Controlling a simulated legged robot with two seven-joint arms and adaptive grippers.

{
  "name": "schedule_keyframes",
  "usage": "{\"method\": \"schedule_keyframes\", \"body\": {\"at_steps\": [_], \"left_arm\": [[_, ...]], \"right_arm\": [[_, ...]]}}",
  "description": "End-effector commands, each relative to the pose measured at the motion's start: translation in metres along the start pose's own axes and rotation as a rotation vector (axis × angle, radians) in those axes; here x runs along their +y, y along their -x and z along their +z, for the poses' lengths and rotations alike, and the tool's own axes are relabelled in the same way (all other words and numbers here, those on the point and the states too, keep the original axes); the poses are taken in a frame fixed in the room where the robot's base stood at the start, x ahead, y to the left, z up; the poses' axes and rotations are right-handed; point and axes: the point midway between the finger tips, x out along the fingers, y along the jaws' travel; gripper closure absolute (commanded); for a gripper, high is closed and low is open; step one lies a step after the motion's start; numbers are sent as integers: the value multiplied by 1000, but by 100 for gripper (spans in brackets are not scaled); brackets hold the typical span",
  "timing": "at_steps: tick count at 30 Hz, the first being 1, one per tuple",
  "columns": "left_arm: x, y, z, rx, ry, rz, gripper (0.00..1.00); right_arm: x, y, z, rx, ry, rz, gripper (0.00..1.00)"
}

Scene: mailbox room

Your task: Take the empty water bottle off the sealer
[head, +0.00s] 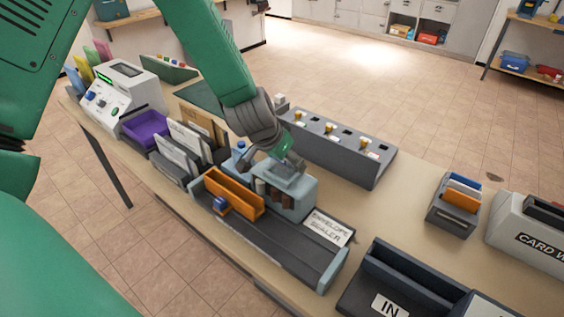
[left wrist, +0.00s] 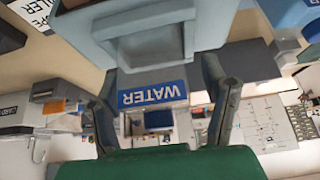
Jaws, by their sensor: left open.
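The envelope sealer (head: 293,198) is a blue-grey machine on a long dark base on the table. My left gripper (head: 270,163) is over its top, fingers spread and pointing down. In the left wrist view, a blue label reading WATER (left wrist: 152,95), upside down, is between the open fingers of my left gripper (left wrist: 158,72). The label is on a grey-blue block, seemingly the water bottle (left wrist: 142,74), against the sealer's body. The fingers flank it; whether they touch it I cannot tell. In the head view the gripper partly hides this spot. My right gripper is out of view.
An orange tray (head: 234,192) is on the sealer's front. A blue cap (head: 241,145) shows left of the gripper. A grey rack with several slots (head: 340,145) stands behind. Envelope holders (head: 185,145) and a purple bin (head: 145,127) are left; an IN tray (head: 400,280) is right.

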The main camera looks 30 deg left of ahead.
Motion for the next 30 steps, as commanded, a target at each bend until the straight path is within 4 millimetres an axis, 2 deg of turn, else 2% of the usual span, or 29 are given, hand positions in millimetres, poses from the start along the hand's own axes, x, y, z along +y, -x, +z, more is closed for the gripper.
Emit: {"method": "schedule_keyframes", "body": {"at_steps": [8, 9, 11, 12, 13, 23, 26, 30], "left_arm": [[-4, -5, 1, 2, 2, 3, 33], [-4, -5, 1, 2, 2, 3, 36], [-4, -6, 1, 2, 2, 4, 57], [-5, -6, 1, 2, 2, 4, 71], [-5, -6, 1, 1, 2, 4, 77], [-4, -6, 1, -2, 2, 2, 77], [-4, 2, -4, 0, 0, 0, 77], [-4, 26, -17, 4, -4, -1, 77]], "right_arm": [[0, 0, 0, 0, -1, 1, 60], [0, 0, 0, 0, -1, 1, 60], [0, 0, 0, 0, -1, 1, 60], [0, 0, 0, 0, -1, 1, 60], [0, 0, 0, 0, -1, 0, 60], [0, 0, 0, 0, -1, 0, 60], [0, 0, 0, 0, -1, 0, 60], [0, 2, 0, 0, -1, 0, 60]]}}
